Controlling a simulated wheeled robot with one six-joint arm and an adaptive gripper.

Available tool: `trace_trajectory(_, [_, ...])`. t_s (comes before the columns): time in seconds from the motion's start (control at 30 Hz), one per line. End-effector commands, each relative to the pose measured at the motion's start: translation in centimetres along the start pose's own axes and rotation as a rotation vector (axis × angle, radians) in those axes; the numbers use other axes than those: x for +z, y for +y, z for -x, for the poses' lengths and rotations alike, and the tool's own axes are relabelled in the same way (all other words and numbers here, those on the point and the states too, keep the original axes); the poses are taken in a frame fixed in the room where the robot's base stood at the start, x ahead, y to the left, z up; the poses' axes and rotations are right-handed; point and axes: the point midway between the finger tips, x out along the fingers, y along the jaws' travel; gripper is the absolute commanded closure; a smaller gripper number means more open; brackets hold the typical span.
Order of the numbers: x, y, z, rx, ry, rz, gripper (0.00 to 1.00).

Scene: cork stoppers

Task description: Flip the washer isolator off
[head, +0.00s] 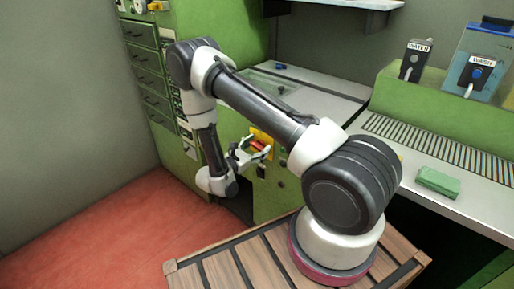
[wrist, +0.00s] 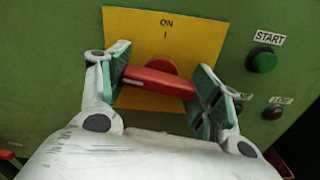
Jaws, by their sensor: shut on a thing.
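The washer isolator is a red rotary handle (wrist: 158,82) on a yellow plate (wrist: 188,36) marked ON and I at the top, on a green panel. In the wrist view the handle's bar lies nearly level, its right end slightly lower. My gripper (wrist: 161,76) has a finger at each end of the bar and is shut on it. In the head view my gripper (head: 250,153) reaches the yellow plate (head: 262,136) low on the green machine's front. The lower part of the plate is hidden behind my gripper in the wrist view.
The head view shows a WATER switch (head: 412,66), a WASH switch (head: 478,75) and a green block (head: 438,182) on the counter at right.

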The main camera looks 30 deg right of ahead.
Motion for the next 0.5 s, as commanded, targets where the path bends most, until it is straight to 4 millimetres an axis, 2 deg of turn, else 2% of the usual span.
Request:
trace_trajectory(0.2, [-0.03,-0.02,0.02,0.000,0.001,0.114,0.60])
trace_trajectory(0.5, [-0.03,-0.02,0.03,0.000,0.001,0.183,0.60])
